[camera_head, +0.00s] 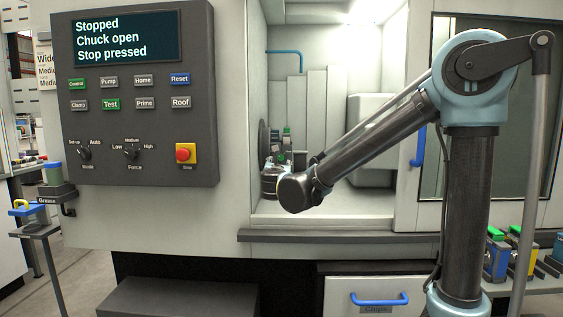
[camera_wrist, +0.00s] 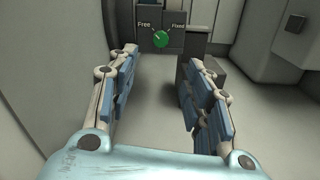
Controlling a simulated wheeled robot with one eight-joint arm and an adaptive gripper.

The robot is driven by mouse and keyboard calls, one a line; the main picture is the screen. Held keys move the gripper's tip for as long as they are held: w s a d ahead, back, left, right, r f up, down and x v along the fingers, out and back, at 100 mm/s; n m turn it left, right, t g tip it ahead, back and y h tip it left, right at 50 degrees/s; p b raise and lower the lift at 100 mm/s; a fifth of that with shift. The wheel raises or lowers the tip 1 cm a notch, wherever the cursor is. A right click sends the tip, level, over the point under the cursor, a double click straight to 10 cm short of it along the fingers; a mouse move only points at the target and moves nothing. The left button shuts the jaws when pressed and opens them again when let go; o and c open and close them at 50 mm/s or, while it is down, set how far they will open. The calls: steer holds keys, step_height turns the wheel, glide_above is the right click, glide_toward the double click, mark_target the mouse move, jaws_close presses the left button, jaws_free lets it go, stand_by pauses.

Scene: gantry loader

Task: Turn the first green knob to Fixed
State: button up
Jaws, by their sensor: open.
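A green knob (camera_wrist: 160,39) sits on a dark block ahead of my gripper in the wrist view, between the labels Free on its left and Fixed on its right. Its pale mark appears to point up-left, toward Free, but it is small. My gripper (camera_wrist: 163,58) is open and empty, its two fingers spread wide. The knob shows beyond the fingertips, between them and apart from them. In the head view my arm reaches into the lit machine bay, and its wrist hides most of the gripper. Small green spots (camera_head: 286,131) show there, too small to identify.
A grey block (camera_wrist: 195,55) stands close by the right finger. A dark box (camera_wrist: 296,23) is on the right wall. The bay floor (camera_head: 330,207) is clear in front. The control panel (camera_head: 135,125) reads Stopped, Chuck open, Stop pressed. A window with a blue handle (camera_head: 418,147) is at right.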

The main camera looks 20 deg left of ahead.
mark_target(281, 157)
steer(key=x, duration=1.5)
steer(key=shift+w+d, duration=0.1)
steer(key=shift+d, duration=0.1)
steer(key=shift+c, duration=0.5)
steer(key=c, duration=1)
